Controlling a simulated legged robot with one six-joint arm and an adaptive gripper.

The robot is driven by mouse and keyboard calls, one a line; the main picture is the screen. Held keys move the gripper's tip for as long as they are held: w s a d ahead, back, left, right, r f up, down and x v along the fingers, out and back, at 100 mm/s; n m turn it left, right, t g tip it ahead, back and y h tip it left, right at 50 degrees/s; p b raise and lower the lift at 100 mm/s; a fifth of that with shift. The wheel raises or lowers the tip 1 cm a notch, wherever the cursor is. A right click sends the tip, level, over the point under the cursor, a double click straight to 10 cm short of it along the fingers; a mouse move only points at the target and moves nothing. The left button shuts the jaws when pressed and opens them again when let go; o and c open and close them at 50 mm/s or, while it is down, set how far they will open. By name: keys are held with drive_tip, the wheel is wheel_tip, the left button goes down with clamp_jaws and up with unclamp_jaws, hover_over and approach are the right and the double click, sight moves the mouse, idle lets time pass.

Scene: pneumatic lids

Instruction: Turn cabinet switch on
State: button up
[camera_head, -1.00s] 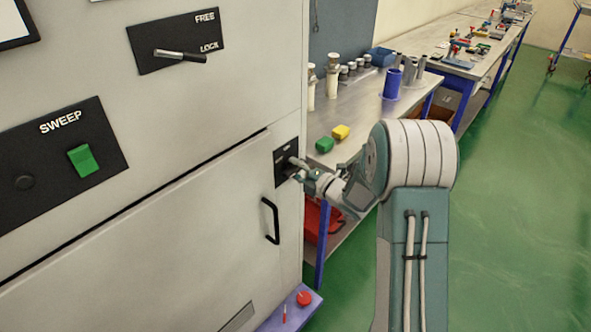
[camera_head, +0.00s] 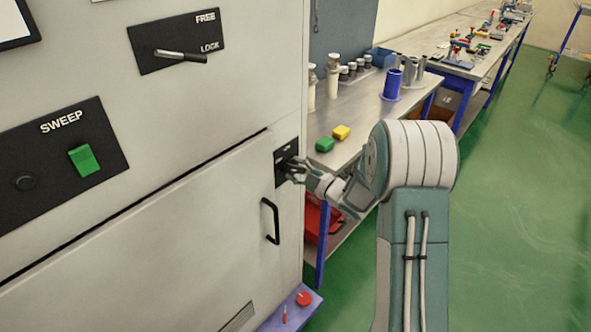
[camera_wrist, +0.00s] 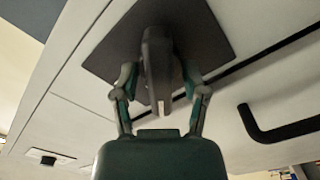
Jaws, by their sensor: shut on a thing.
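The cabinet switch sits on a small dark plate (camera_head: 286,158) near the right edge of the pale cabinet front. In the wrist view its grey knob (camera_wrist: 156,60) stands out from the dark plate (camera_wrist: 205,30). My gripper (camera_head: 291,168) is at the plate, and in the wrist view my gripper (camera_wrist: 160,80) has its two fingers on either side of the knob, shut on it. In the head view the fingers hide most of the knob. The plate's lettering is too small to read.
A black door handle (camera_head: 271,221) is just below the plate. A green SWEEP switch (camera_head: 84,160) and a FREE/LOCK lever (camera_head: 181,56) are further left. A workbench (camera_head: 350,125) with yellow and green blocks stands to the right, close behind my arm.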

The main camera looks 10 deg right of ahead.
drive_tip(key=m, duration=0.5)
drive_tip(key=shift+s+f+m, duration=0.1)
drive_tip(key=shift+f+m, duration=0.25)
drive_tip(key=shift+m, duration=2.35)
drive_tip(key=o, duration=0.8)
drive_tip(key=shift+c, duration=0.2)
drive_tip(key=shift+r, duration=0.1)
drive_tip(key=shift+d, duration=0.1)
